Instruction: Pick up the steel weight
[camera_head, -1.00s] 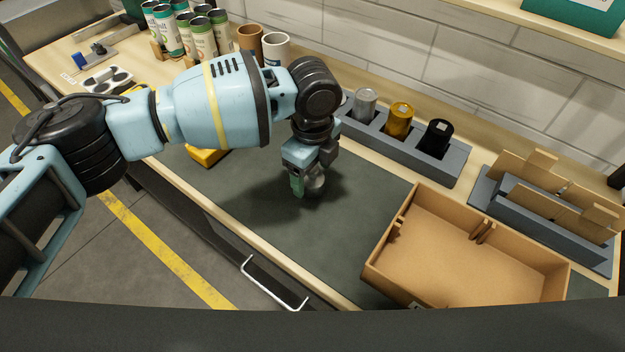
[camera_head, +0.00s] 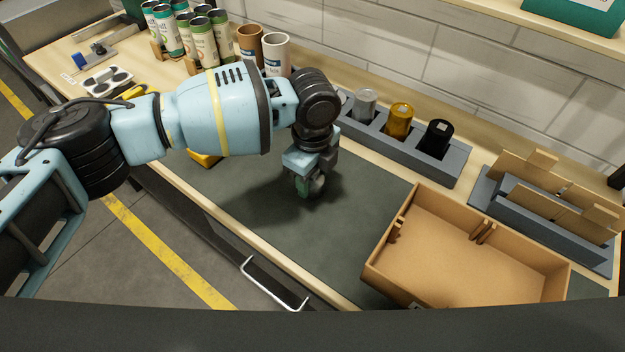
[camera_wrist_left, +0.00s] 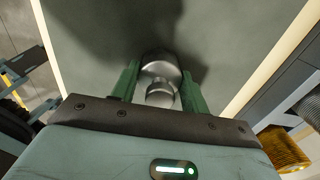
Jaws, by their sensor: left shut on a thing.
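The steel weight (camera_wrist_left: 161,84) is a shiny metal piece with a narrower knob, between the green fingers in the left wrist view. My left gripper (camera_head: 310,188) points down over the dark mat (camera_head: 270,235) in the head view and is shut on the weight. In the left wrist view the gripper (camera_wrist_left: 160,92) has one finger on each side of the weight. In the head view a sliver of the weight (camera_head: 318,185) shows beside the fingers. Whether it touches the mat is hard to tell. My right gripper is not in view.
An open cardboard box (camera_head: 465,260) stands at the right of the mat. Behind are a grey holder (camera_head: 450,172) with silver, amber and black cylinders, and a rack (camera_head: 550,230) of cardboard pieces. Several labelled cans (camera_head: 203,40) stand at the back left. The middle of the mat is clear.

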